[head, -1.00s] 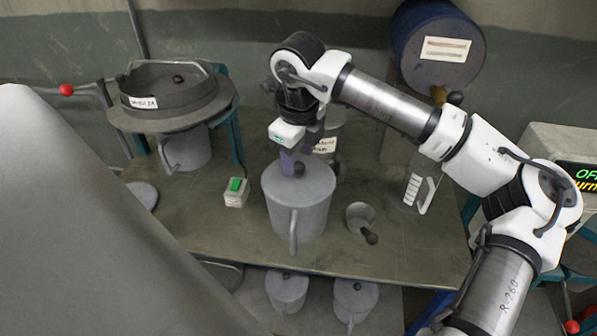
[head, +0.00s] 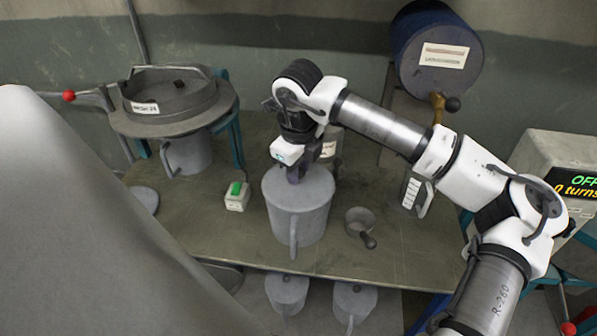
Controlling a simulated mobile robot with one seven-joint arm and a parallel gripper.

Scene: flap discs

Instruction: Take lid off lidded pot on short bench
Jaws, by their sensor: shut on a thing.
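The lidded pot (head: 298,218) is a grey cylinder with a handle on its near side, standing upright on the bench (head: 395,262). Its flat grey lid (head: 276,180) sits on the pot's top with no visible gap. My gripper (head: 294,177) points down over the middle of the lid. It is shut on the lid's dark knob, which the fingers now hide.
A small white box with a green top (head: 237,196) lies left of the pot. A small cup with a dark handle (head: 360,222) stands close on the right, and a jar (head: 331,148) behind. A large round vessel (head: 172,101) stands back left.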

